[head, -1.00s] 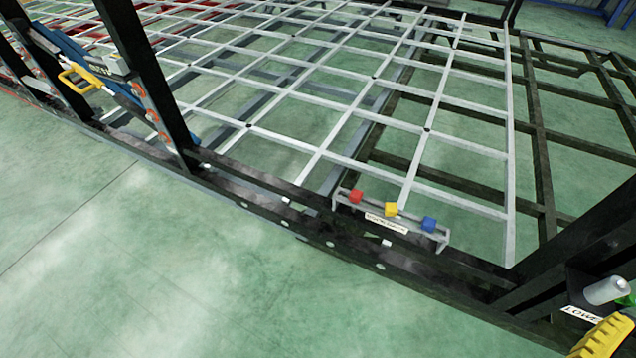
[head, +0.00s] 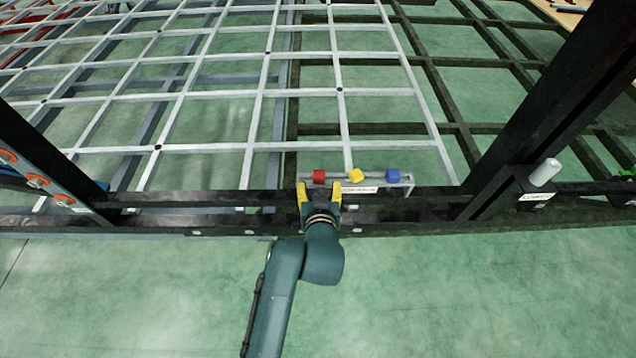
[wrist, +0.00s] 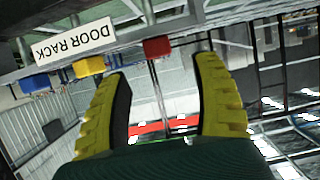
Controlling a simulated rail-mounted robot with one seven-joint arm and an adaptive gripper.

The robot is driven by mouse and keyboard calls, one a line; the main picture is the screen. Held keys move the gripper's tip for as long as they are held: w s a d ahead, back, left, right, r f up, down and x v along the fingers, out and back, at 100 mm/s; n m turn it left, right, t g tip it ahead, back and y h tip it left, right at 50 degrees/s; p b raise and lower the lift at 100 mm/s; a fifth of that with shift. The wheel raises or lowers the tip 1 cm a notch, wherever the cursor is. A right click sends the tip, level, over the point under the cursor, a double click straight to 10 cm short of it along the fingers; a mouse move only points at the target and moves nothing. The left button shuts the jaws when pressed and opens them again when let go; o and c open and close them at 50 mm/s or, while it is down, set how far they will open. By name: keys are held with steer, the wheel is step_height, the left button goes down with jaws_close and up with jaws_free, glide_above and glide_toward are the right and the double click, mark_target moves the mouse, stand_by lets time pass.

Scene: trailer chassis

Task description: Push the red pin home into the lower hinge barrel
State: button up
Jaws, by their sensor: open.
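The red pin (head: 319,176) stands at the left end of a small rack (head: 411,184) on the dark chassis rail; only its red head shows clearly. My gripper (head: 320,190) is open and empty, with its yellow fingers just below and in front of the red head. In the wrist view the red head (wrist: 158,47) lies ahead of the space between my open fingers (wrist: 165,75), apart from both. A grey-white cylinder (head: 544,172) at the right post has a label (head: 536,197) that seems to read LOWER; this may be the lower hinge barrel.
A yellow block (head: 356,175) and a blue block (head: 393,174) sit on the same rack, right of the red one. A DOOR RACK label (wrist: 73,39) is on its front. Dark posts (head: 550,85) rise at both sides. Open green floor (head: 450,300) lies in front.

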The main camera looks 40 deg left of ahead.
mark_target(319, 176)
steer(key=shift+w+a+f, duration=0.3)
steer(key=shift+w+a, duration=0.15)
steer(key=shift+w, duration=0.05)
steer(key=b+x, duration=0.4)
steer(key=x, duration=0.1)
steer(key=shift+w+a, duration=0.15)
steer(key=shift+w, duration=0.05)
steer(key=shift+s, duration=0.1)
steer(key=shift+c, duration=0.3)
jaws_close()
